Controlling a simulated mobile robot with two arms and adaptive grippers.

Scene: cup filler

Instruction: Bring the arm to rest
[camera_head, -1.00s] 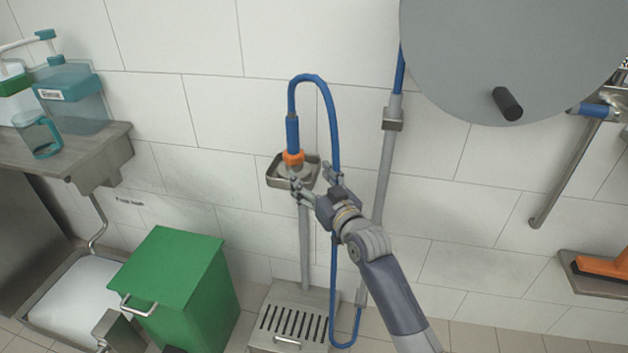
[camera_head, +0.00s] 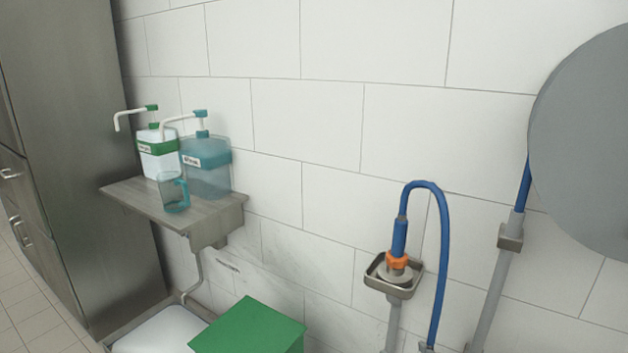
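Neither of my arms nor grippers shows in the head view now. The blue hose nozzle with an orange collar (camera_head: 398,259) stands upright in its small metal wall holder (camera_head: 376,282). Its blue hose (camera_head: 444,240) loops up over the top and down the right side. Whether either gripper is open or shut is hidden, as both are out of the picture.
A green bin (camera_head: 252,330) stands below. A grey disc (camera_head: 590,140) is at right. A tall metal cabinet (camera_head: 75,120) is at left.

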